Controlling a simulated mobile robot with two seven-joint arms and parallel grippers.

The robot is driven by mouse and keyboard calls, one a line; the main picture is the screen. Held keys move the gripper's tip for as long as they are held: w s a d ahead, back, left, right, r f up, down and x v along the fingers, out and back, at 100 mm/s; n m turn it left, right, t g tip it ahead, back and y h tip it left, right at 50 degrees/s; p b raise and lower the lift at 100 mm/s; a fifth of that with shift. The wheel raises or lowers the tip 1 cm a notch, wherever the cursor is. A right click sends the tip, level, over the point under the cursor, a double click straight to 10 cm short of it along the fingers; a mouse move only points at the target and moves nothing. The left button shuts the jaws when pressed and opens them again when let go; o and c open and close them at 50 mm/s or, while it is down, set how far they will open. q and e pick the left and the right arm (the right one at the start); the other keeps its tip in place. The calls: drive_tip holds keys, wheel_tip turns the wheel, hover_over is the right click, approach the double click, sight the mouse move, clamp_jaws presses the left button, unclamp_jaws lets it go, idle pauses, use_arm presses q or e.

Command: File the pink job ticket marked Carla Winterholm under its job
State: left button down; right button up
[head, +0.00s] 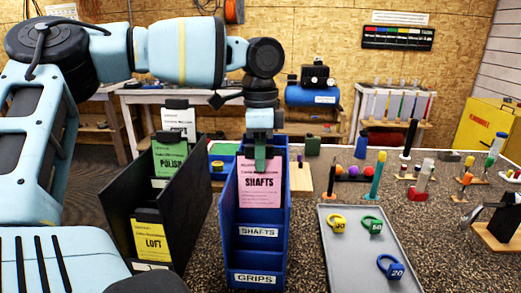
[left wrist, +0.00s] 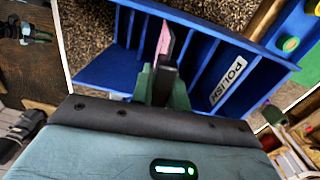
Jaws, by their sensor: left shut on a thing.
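My left gripper (head: 261,158) is shut on the top of a pink ticket (head: 260,190) marked SHAFTS; its smaller print is too small to read. The ticket hangs upright over the blue rack (head: 229,225), whose front steps carry the labels SHAFTS (head: 259,232) and GRIPS (head: 255,279). In the left wrist view the pink ticket (left wrist: 165,40) shows nearly edge-on between the gripper fingers (left wrist: 163,85), above the rack's dividers. A POLISH label (left wrist: 229,82) shows on another part of the rack. I cannot tell whether the ticket's lower edge is inside a slot. My right gripper is out of view.
A black rack (head: 190,220) left of the blue one holds a yellow LOFT ticket (head: 151,238), a green POLISH ticket (head: 170,158) and a white ticket (head: 179,122). A grey tray (head: 358,268) with several coloured ring weights lies to the right. Pegs and stands fill the bench beyond.

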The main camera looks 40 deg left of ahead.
use_arm(q)
drive_tip(key=shift+a+f+g, duration=0.1)
drive_tip(key=shift+f+g, duration=0.2)
drive_tip(key=shift+f, duration=0.55)
drive_tip(key=c, duration=1.7)
unclamp_jaws()
drive_tip(key=o, duration=0.4)
drive_tip(key=shift+w+a+r, duration=0.1)
drive_tip(key=shift+w, duration=0.05)
drive_tip(key=shift+r, duration=0.2)
drive_tip(key=shift+r, duration=0.1)
drive_tip(key=shift+w+r, duration=0.15)
drive_tip(key=shift+r, duration=3.6)
